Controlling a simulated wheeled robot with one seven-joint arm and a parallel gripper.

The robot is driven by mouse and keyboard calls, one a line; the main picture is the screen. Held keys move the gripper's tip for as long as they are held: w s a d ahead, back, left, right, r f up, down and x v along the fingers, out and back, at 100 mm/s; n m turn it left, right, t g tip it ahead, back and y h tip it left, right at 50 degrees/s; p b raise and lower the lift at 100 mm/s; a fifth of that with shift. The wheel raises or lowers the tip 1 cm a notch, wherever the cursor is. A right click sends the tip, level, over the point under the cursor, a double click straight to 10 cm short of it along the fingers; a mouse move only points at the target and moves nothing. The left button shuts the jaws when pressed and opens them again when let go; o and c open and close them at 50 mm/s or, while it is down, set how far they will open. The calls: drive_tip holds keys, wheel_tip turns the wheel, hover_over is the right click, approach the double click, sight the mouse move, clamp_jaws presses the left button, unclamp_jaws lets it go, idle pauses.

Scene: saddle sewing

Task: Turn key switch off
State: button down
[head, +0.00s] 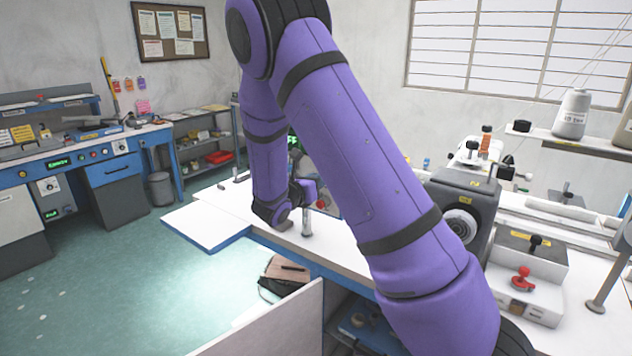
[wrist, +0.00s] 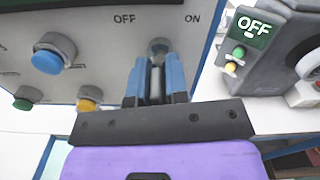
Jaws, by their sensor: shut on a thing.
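The key switch (wrist: 159,46) is a round grey switch on a light grey panel (wrist: 95,30) in the wrist view, with OFF printed at its upper left and ON at its upper right. My gripper (wrist: 156,68) is right at it, its two blue fingers shut on the grey key, which shows as a narrow strip between them. The fingers hide part of the switch, so I cannot tell which label the key points to. In the head view my purple arm hides the switch and most of the gripper.
A blue knob (wrist: 48,60), a green button (wrist: 27,97) and a yellow button (wrist: 89,97) sit left of the fingers. At right, a dark box's display (wrist: 251,28) reads OFF. White worktop (head: 215,215) is clear left of my arm.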

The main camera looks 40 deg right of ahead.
drive_tip(key=n, duration=0.6)
drive_tip(key=shift+n, duration=0.4)
idle(0.4)
drive_tip(key=c, duration=1.2)
unclamp_jaws()
drive_tip(key=shift+c, duration=0.2)
drive_tip(key=shift+a, duration=0.1)
drive_tip(key=v, duration=1)
drive_tip(key=shift+a, duration=0.35)
drive_tip(key=shift+s, duration=0.15)
